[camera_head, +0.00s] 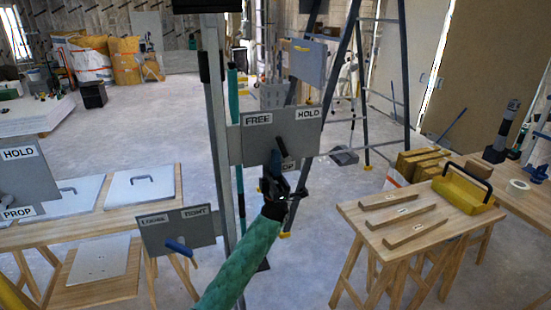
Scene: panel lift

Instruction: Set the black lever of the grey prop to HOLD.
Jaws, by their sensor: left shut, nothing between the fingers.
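The grey prop (217,130) is an upright post in the middle of the view. The black lever (282,141) sits near the plate's middle. Its lower part is hard to separate from the dark gripper in front, so its exact direction is unclear. My left gripper (274,166), on a green-sleeved arm, is shut and empty, just below the lever; I cannot tell whether they touch. My right gripper is not in view.
A lower plate (195,222) with a blue lever (178,247) is left of my arm. Another plate (30,180) marked HOLD and PROP is at the left edge. A wooden table (362,222) with a yellow toolbox (463,193) stands right. A stepladder (346,75) stands behind.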

